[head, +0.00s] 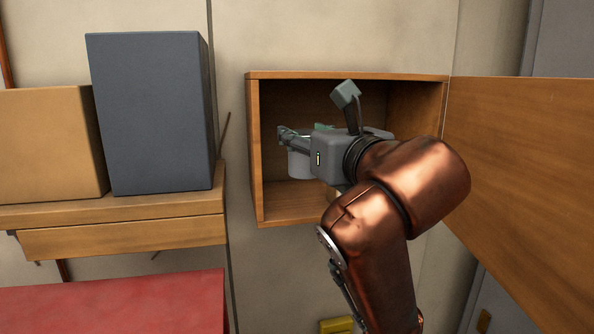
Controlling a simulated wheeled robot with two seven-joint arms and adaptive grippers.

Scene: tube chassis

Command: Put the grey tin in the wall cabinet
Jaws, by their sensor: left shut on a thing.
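The wooden wall cabinet (254,150) hangs on the wall in the middle of the head view. Its door (520,160) stands wide open to the right. My left gripper (290,143) is at the cabinet's opening and shut on the grey tin (299,165). The tin looks upright and appears above the cabinet floor; I cannot tell how deep inside it is. The gripper body and my copper-coloured arm hide part of the tin and the right part of the cabinet's inside. My right gripper is not in view.
A wooden shelf (120,238) on the left holds a tall dark blue box (152,115) and a tan box (45,145). A red surface (120,305) lies below it. A yellow object (337,325) shows at the bottom. The left part of the cabinet floor looks clear.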

